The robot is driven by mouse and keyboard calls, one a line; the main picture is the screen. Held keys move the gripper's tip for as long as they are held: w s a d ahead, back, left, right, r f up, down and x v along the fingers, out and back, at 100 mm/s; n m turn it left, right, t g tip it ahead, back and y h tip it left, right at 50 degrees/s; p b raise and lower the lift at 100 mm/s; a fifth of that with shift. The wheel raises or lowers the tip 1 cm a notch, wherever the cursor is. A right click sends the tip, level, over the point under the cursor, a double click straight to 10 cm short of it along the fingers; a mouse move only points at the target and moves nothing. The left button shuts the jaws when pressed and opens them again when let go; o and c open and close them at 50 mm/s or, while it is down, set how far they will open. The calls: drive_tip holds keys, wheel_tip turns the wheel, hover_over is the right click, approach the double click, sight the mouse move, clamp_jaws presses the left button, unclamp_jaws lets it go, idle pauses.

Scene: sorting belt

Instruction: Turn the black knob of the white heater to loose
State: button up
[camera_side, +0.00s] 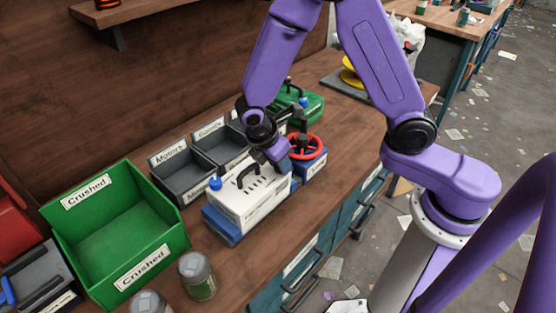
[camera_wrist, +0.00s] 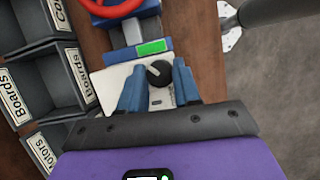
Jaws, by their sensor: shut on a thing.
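The white heater (camera_side: 243,208) stands on the wooden bench in the side view, with a black handle on top and a blue base. In the wrist view its white face (camera_wrist: 118,80) carries the black knob (camera_wrist: 158,74), which has a pale pointer line. My gripper (camera_wrist: 158,71) has one blue finger on each side of the knob and is shut on it. In the side view my gripper (camera_side: 279,156) reaches down to the heater's right end, and the arm and fingers hide the knob there.
A blue device with a red wheel (camera_side: 304,146) stands close beside the heater's right end. Grey bins (camera_side: 182,182) lie behind it. A green crate (camera_side: 112,242) and cans (camera_side: 197,276) are at left. The bench edge is in front.

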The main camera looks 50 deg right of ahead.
drive_tip(key=shift+n+t, duration=0.4)
drive_tip(key=shift+n, duration=0.5)
drive_tip(key=o, duration=1.1)
drive_tip(key=shift+c, duration=0.2)
drive_tip(key=shift+r, duration=0.1)
drive_tip(key=v, duration=1.7)
drive_tip(key=shift+s+r, duration=0.15)
